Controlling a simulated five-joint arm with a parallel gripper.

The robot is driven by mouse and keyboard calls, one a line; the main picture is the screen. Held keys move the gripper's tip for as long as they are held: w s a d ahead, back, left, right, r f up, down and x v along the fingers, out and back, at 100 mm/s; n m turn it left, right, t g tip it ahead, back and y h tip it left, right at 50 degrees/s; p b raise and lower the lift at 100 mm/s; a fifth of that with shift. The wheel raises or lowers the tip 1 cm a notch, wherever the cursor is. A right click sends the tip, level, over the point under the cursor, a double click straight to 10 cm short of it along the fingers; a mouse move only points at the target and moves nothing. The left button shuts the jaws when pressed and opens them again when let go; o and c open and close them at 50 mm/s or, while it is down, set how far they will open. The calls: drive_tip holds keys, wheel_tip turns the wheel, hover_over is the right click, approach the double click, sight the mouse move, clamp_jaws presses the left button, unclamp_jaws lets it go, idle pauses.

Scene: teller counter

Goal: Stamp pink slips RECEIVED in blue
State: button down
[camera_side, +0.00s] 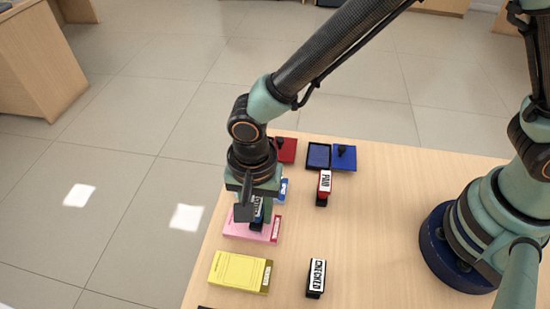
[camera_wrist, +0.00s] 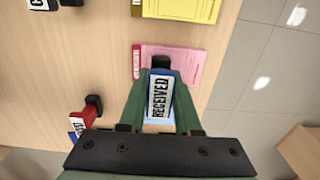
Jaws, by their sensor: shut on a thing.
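My gripper (camera_side: 256,212) is shut on the RECEIVED stamp, a blue-bodied stamp with a white label. In the wrist view the stamp (camera_wrist: 160,97) sits between my fingers, its black end toward the pink slips. The pink slips (camera_side: 240,231) lie under and beside my gripper in the side view; they also show in the wrist view (camera_wrist: 185,66). The stamp is at or just over their edge, and I cannot tell whether it touches them. A blue ink pad (camera_side: 318,155) lies open at the back, with its blue lid (camera_side: 345,153) beside it.
Yellow slips (camera_side: 237,271) lie in front of the pink ones. The CHECKED stamp (camera_side: 316,278) and the red PAID stamp (camera_side: 324,187) stand to the right. A red pad (camera_side: 288,150) is at the back. Something blue (camera_side: 283,188) is partly hidden behind my gripper. The counter's middle is clear.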

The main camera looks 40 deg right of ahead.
sight(256, 203)
drive_tip(key=shift+r, duration=2.3)
drive_tip(key=w+d+r+n, duration=0.2)
drive_tip(key=d+r+n, duration=0.1)
drive_tip(key=d, duration=0.7)
drive_tip(key=w+d+r+n, duration=0.2)
drive_tip(key=d+r+n, duration=0.1)
drive_tip(key=d, duration=0.6)
drive_tip(key=w+d+r+n, duration=0.2)
drive_tip(key=d+r+n, duration=0.1)
drive_tip(key=d, duration=0.7)
drive_tip(key=shift+d+r, duration=0.3)
drive_tip(key=shift+r, duration=0.2)
drive_tip(key=shift+a, duration=0.1)
